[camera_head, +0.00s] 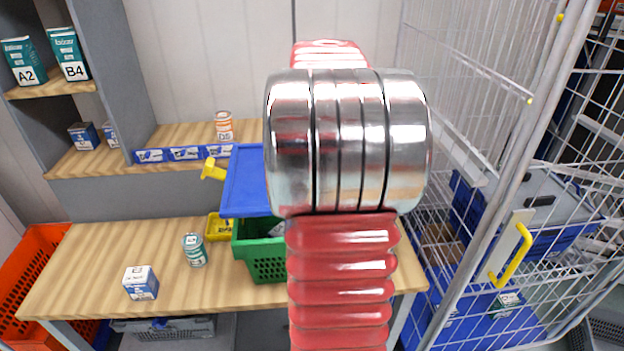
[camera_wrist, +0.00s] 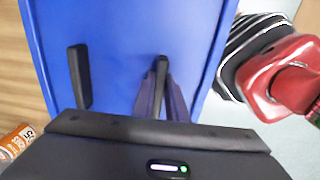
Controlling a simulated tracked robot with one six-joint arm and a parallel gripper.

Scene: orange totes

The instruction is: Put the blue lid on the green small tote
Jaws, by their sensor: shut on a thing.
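The blue lid (camera_head: 245,185) appears above and to the left of the green small tote (camera_head: 265,262), its front edge just over the tote's back rim in the picture. The tote stands on the wooden bench, its right side hidden by my red and chrome arm. My gripper is hidden behind the arm in the head view. In the wrist view my gripper (camera_wrist: 164,95) is shut on the lid (camera_wrist: 120,35), whose flat blue face fills the middle. A dark bar shows on the lid to the left of the fingers. The lid's exact height over the tote cannot be told.
A yellow tray (camera_head: 218,228), a teal-labelled can (camera_head: 194,250) and a blue-white box (camera_head: 140,283) stand left of the tote. An orange-labelled can (camera_head: 224,126) is on the raised shelf behind. A wire cage (camera_head: 480,120) stands close on the right.

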